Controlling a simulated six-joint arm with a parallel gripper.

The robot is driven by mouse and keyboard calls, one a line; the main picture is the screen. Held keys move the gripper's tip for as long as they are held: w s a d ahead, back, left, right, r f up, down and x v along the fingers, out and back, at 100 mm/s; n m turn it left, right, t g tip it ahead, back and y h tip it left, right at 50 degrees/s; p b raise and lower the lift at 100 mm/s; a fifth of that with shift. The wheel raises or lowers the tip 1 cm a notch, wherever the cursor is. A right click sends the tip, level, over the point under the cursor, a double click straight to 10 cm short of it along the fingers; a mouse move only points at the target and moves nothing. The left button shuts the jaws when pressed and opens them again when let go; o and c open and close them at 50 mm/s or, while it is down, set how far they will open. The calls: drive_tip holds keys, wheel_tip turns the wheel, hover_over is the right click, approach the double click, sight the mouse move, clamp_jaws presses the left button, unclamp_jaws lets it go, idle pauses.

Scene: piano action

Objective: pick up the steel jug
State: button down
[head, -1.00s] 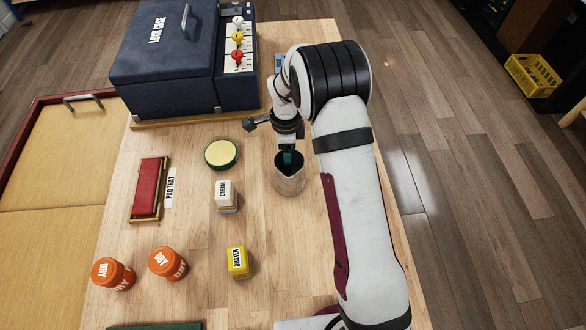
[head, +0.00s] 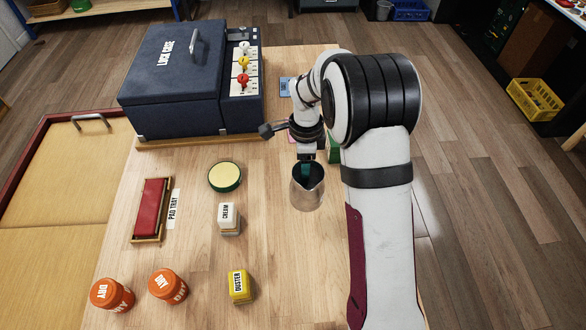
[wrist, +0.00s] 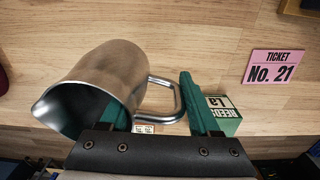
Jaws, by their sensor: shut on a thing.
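The steel jug (head: 308,192) is a grey metal pitcher with a pouring lip and a loop handle. In the head view it hangs under my gripper (head: 306,172) at the right of the wooden table and appears raised off it. In the wrist view the jug (wrist: 108,82) fills the left, its spout towards the lower left. My gripper (wrist: 152,98) is shut on the jug: one teal finger is inside its mouth, the other outside beyond the handle. The inner fingertip is hidden by the jug wall.
A cream box (head: 229,217), a round green-rimmed tin (head: 225,176) and a yellow duster box (head: 239,285) stand left of the jug. The dark blue lock case (head: 170,80) is at the back left. A green reeds box (wrist: 225,118) and a pink ticket (wrist: 273,66) are near the gripper.

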drive_tip(key=s+d+r, duration=0.3)
drive_tip(key=d+r, duration=0.2)
drive_tip(key=d, duration=0.2)
drive_tip(key=shift+d, duration=0.25)
drive_tip(key=shift+s, duration=0.1)
idle(2.6)
